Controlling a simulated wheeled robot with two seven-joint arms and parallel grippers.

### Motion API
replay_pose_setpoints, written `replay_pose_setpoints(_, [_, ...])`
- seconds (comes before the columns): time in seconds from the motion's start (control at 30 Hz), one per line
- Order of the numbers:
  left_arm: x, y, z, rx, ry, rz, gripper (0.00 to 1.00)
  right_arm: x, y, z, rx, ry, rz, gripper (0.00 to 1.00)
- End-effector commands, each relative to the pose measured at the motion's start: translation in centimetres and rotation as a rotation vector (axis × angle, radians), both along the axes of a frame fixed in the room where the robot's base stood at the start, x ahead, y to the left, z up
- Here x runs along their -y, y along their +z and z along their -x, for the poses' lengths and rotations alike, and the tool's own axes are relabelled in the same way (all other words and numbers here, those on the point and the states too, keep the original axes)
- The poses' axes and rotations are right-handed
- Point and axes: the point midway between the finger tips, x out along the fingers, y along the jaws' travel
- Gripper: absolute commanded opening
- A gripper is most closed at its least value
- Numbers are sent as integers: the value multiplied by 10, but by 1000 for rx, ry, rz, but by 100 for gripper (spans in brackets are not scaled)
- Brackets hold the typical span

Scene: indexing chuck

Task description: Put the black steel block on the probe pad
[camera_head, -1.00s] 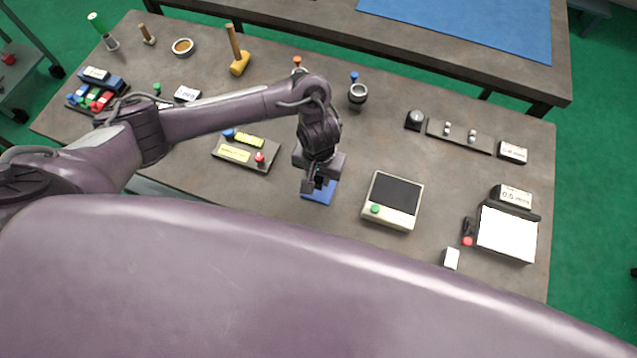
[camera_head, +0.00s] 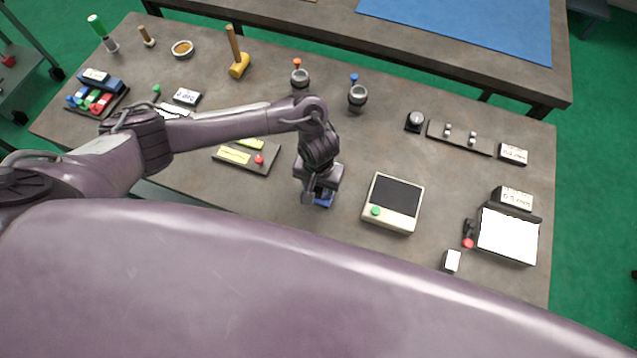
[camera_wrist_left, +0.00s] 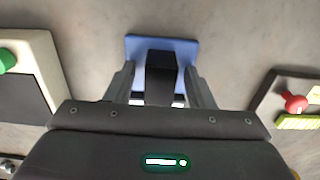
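The black steel block (camera_wrist_left: 161,80) shows in the left wrist view in front of a blue pad (camera_wrist_left: 136,48) and appears to stand on it. The blue pad also shows in the head view (camera_head: 325,202), partly hidden under my left gripper (camera_head: 318,196). In the wrist view my left gripper (camera_wrist_left: 160,72) has one finger on each side of the block. Blue shows between the block and each finger, so the fingers look open and apart from it. No label names the probe pad. My right gripper is not in view.
A cream device (camera_head: 393,203) with a dark top and green button stands right of the gripper. A dark plate (camera_head: 240,157) with a red knob and yellow label lies to the left. Two grey cups (camera_head: 357,95) (camera_head: 300,78) stand behind. A small white block (camera_head: 452,261) is near the front edge.

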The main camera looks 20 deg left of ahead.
Motion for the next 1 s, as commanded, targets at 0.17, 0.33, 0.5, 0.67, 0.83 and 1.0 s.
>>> replay_pose_setpoints(0.17, [0, 1, 0, 1, 0, 0, 49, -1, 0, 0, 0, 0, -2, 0])
replay_pose_setpoints(0.33, [1, 15, -1, 2, 0, 3, 49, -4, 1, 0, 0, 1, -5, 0])
replay_pose_setpoints(0.5, [1, 50, -1, 4, -3, 3, 49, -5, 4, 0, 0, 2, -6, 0])
replay_pose_setpoints(0.67, [0, 91, -3, 5, -3, -1, 49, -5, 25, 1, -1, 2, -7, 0])
replay_pose_setpoints(0.83, [0, 115, -2, 4, -2, -1, 49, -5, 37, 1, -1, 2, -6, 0])
replay_pose_setpoints(1.0, [0, 123, -1, 1, 0, 0, 49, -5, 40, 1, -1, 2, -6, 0])
